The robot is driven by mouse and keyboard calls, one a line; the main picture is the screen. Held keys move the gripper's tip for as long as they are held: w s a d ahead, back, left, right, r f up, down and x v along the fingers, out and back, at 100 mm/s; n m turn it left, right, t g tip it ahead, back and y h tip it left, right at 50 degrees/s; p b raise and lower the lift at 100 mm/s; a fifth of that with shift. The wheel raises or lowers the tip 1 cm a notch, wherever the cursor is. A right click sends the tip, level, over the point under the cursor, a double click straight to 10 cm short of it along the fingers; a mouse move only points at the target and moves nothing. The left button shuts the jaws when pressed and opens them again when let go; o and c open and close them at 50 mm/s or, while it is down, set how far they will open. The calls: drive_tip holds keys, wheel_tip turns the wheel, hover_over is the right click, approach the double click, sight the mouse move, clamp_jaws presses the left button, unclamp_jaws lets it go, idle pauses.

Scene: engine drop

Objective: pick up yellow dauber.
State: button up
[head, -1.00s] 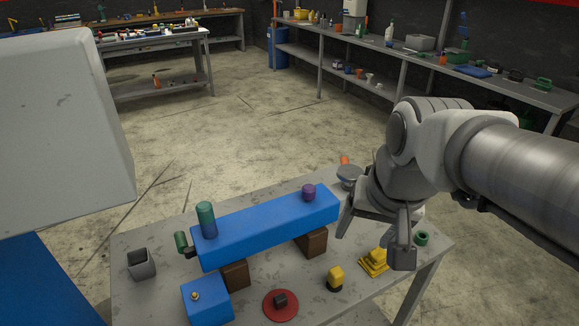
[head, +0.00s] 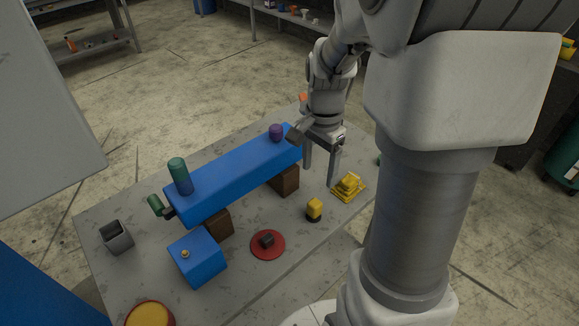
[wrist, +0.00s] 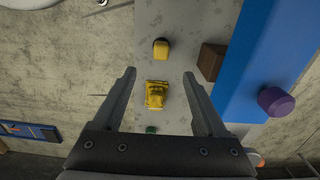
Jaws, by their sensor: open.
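The yellow dauber (head: 314,208), a small yellow block on a dark base, stands upright on the grey table, in front of the blue beam. It also shows at the top middle of the wrist view (wrist: 160,48). My gripper (head: 320,178) points down above the table, behind the dauber and apart from it. Its jaws are open and empty. In the wrist view the gripper (wrist: 159,74) has a finger to each side, with the dauber beyond the fingertips. A stepped yellow piece (head: 348,186) lies just right of the gripper and shows between the fingers in the wrist view (wrist: 155,95).
The long blue beam (head: 235,175) on brown blocks (head: 284,180) carries a purple knob (head: 276,132) and a green cylinder (head: 178,175). A red disc (head: 267,250), a blue block (head: 197,260) and a grey cup (head: 116,238) stand on the table (head: 130,275).

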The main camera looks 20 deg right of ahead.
sight(315, 202)
wheel_tip(315, 202, down, 13)
drive_tip(key=shift+w+r+b, duration=0.1)
drive_tip(key=shift+w+b, duration=0.05)
drive_tip(key=shift+b, duration=0.65)
clamp_jaws()
